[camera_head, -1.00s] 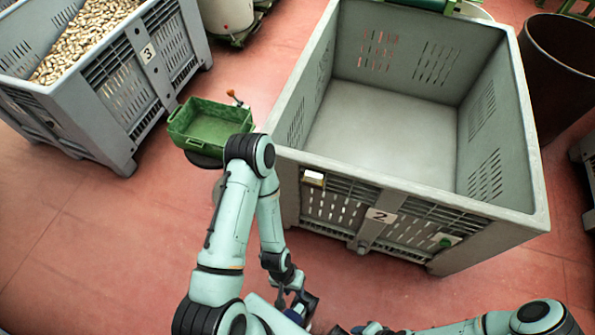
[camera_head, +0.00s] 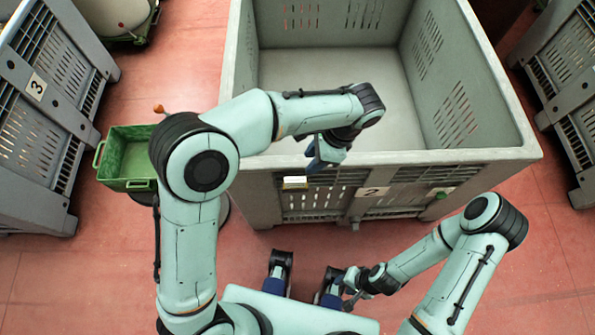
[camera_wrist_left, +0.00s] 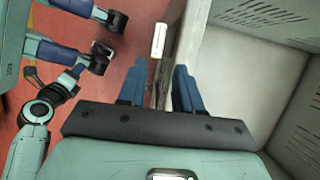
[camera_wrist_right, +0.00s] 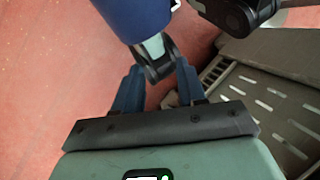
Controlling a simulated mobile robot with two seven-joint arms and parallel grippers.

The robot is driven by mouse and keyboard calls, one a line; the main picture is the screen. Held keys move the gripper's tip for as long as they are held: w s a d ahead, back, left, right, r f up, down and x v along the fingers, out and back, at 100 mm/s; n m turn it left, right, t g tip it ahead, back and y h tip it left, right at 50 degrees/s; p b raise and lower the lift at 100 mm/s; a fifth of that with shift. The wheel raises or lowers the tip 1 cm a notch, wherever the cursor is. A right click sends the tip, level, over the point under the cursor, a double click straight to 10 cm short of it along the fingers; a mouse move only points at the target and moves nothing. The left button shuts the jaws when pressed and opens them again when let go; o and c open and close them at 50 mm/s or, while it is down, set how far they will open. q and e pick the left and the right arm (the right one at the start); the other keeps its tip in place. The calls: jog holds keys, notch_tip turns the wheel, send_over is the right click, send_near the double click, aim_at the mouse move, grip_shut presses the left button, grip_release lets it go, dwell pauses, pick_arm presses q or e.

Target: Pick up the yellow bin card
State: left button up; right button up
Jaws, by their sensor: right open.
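The yellow bin card (camera_head: 295,182) is a small pale card with a yellowish edge at the upper left of the front wall of grey bin 2 (camera_head: 460,157). It looks white in the left wrist view (camera_wrist_left: 158,40), beyond the fingertips. My left gripper (camera_head: 322,158) is open and empty at the front rim, right of the card in the head view and apart from it. In the left wrist view the rim shows between its fingers (camera_wrist_left: 160,75). My right gripper (camera_head: 347,294) is open and empty, low in front of the bin.
Bin 2 looks empty inside. A number 2 label (camera_head: 372,191) and a green item (camera_head: 440,195) are on its front. Red floor (camera_head: 60,260) is open at the front left.

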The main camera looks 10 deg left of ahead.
pick_arm(q)
jog(key=b, duration=0.1)
send_over(296, 179)
jog(key=d, duration=0.1)
jog(key=f, duration=0.6)
jog(key=shift+w+d, duration=0.2)
jog(key=shift+w, duration=0.1)
jog(key=shift+d+b+x, duration=0.15)
jog(key=shift+b+x, duration=0.2)
jog(key=shift+x, duration=1.1)
jog(key=shift+d+b+x, duration=0.2)
jog(key=shift+b+x, duration=0.1)
jog(key=shift+x, duration=1.2)
grip_shut()
